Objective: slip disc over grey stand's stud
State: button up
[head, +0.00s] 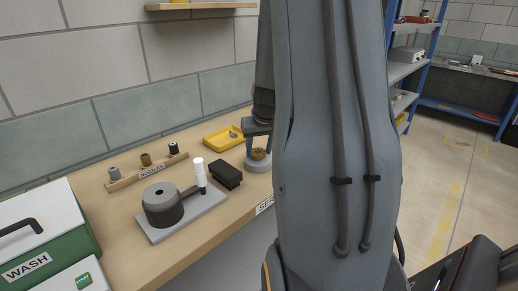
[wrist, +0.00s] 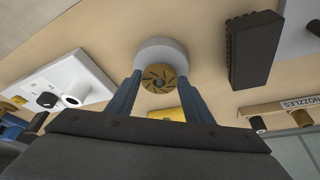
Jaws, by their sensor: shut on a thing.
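My gripper (wrist: 159,80) is shut on a brass-coloured disc (wrist: 157,72) with dark slots and a centre hole. In the wrist view the disc overlaps the near part of the round, light grey stand (wrist: 158,47). In the head view my gripper (head: 258,132) points down at the stand (head: 258,167), with the brownish disc (head: 260,154) between the fingers, at or just above the stand's top. The stud is not clearly seen; I cannot tell whether it is in the disc's hole or whether disc and stand touch.
A black block (head: 226,175) stands left of the stand and a yellow tray (head: 222,138) behind it. Further left are a nozzle rack (head: 148,172) and a grey plate (head: 203,207) bearing a dark cylinder (head: 162,207). My arm hides the bench to the right in the head view.

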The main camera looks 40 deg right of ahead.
jog(key=o, duration=1.2)
jog(key=shift+b+v, duration=0.6)
jog(key=shift+v, duration=3.3)
